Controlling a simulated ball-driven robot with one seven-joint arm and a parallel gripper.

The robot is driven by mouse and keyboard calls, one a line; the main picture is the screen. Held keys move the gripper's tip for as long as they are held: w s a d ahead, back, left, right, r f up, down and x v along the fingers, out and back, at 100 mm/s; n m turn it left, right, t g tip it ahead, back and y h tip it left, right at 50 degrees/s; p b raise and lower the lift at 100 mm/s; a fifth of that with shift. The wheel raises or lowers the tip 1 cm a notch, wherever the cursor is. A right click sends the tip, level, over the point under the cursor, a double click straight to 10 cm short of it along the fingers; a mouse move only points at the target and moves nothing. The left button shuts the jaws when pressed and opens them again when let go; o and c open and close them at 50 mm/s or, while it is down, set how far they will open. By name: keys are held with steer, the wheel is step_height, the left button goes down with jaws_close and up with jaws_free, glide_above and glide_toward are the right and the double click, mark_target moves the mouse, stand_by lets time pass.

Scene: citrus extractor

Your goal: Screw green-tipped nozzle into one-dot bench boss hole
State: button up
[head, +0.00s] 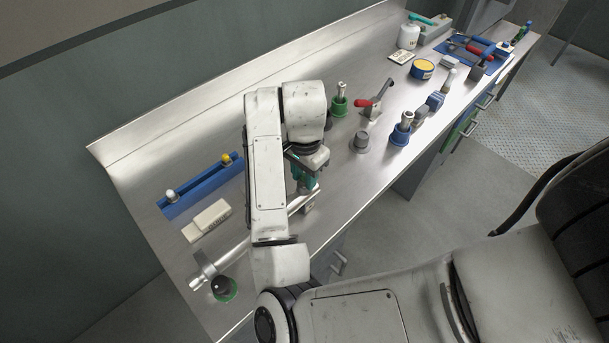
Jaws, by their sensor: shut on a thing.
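My gripper (304,187) hangs below my white wrist, pointing down over the front half of the bench. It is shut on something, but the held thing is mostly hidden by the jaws. Teal-green parts show at the jaws, and I cannot tell whether the green tip of the nozzle is among them. A grey round boss (360,141) stands on the bench to the right of the gripper. A green ring with a dark centre (224,288) lies at the lower left. Dot marks are too small to read, so I cannot tell which is the one-dot hole.
A metal rod (235,250) runs behind my arm and under the gripper. A blue rack (205,186) and white block (207,220) lie left. Green (338,108) and blue (400,137) holders with metal pieces and a red-handled clamp (370,106) stand right.

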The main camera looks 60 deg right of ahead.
mark_target(304, 174)
steer(key=shift+m+b, duration=0.4)
steer(key=shift+m, duration=0.4)
steer(key=shift+f+m+b, duration=0.1)
steer(key=shift+m+b, duration=0.45)
steer(key=shift+m, duration=0.25)
steer(key=o, duration=0.9)
step_height(304, 174, up, 12)
steer(key=shift+r, duration=0.1)
